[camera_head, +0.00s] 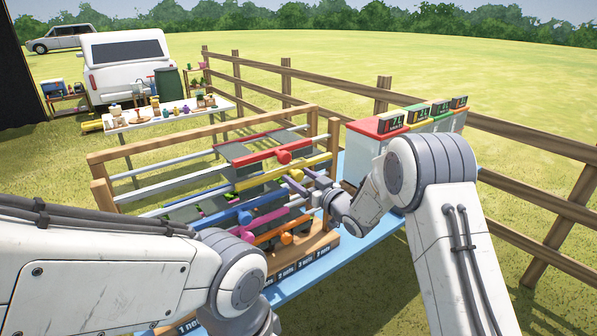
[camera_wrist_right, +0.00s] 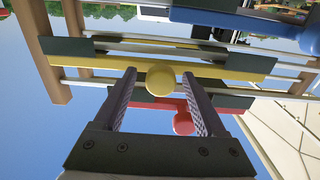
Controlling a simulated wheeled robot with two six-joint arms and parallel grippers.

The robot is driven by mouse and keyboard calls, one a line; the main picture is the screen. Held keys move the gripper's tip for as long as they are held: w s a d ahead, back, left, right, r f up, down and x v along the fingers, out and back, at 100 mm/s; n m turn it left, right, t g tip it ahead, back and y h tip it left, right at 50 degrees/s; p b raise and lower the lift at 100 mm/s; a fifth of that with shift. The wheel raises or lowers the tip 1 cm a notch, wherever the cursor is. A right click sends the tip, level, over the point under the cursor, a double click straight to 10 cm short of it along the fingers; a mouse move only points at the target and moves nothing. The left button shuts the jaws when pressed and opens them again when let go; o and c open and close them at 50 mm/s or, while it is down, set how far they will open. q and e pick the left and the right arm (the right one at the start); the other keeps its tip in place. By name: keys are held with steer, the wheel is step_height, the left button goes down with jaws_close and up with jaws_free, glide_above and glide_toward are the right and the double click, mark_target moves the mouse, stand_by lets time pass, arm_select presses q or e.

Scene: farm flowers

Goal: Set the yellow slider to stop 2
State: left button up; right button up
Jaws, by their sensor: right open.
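The yellow slider is a long yellow bar (camera_head: 318,160) on the wooden-framed rack, just in front of the red bar. In the right wrist view the yellow bar (camera_wrist_right: 225,72) crosses the upper part, with its round yellow knob (camera_wrist_right: 160,79) at the fingertips. My right gripper (camera_head: 298,181) is at this bar; in the wrist view its fingers (camera_wrist_right: 160,76) are open, one on each side of the knob. I cannot tell whether they touch it. The stop marks are not readable. My left arm shows at lower left, but its gripper is not in view.
A red slider with a red knob (camera_head: 284,157) lies behind the yellow one; blue (camera_head: 245,215) and orange (camera_head: 286,239) sliders are nearer. A white cabinet with displays (camera_head: 391,121) stands right of the rack. A wooden fence (camera_head: 540,145) runs behind.

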steer(key=shift+w+a, duration=0.35)
steer(key=shift+w, duration=0.05)
steer(key=shift+c, duration=0.2)
jaws_close()
stand_by(1.1)
